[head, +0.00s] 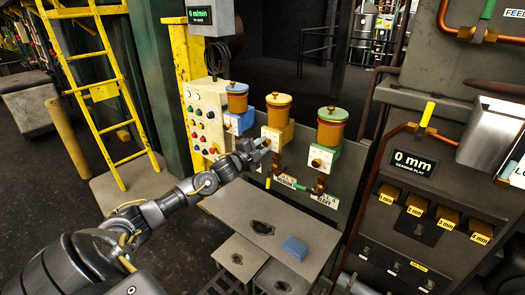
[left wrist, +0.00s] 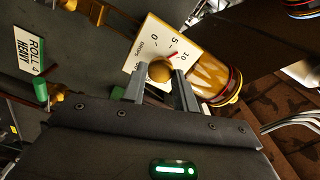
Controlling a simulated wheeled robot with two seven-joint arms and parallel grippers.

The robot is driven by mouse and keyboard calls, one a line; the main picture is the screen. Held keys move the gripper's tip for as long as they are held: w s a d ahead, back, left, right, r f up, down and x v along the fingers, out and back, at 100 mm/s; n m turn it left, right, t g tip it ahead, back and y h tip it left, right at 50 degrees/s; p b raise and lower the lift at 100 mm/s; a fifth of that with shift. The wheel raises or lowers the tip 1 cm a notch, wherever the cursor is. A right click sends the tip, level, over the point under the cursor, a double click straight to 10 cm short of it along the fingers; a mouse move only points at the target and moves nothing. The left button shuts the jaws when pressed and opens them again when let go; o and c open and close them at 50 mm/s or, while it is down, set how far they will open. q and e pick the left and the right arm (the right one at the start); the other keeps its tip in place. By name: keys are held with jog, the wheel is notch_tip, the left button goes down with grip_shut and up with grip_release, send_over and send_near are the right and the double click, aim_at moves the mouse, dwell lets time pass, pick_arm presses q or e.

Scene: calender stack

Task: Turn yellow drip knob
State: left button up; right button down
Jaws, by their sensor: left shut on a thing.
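Behind the knob is a pale dial plate (left wrist: 150,46) marked 0, 5 and 10, with a red pointer near 5. My right gripper is not in view.
A blue drip unit (head: 237,104) stands to the left and a green one (head: 329,130) to the right. A button panel (head: 202,118) is further left. A valve with a yellow handle (head: 428,114) is at the right.

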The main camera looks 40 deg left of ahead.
pick_arm(q)
jog(key=m+b, duration=0.1)
jog(key=m, duration=0.1)
jog(key=m+b, duration=0.3)
jog(key=shift+f+m, duration=0.3)
jog(key=m+b, duration=0.4)
jog(key=m, duration=0.1)
jog(key=shift+m+b, duration=0.5)
jog(key=shift+b, duration=0.1)
jog(key=shift+m+b, duration=0.3)
jog(key=shift+m, duration=0.1)
jog(key=shift+r, duration=0.1)
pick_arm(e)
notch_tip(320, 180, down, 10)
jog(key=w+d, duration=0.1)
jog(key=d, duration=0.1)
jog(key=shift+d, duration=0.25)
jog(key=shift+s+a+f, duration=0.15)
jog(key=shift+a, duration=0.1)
pick_arm(q)
jog(key=o, duration=0.9)
jog(key=shift+o, duration=0.2)
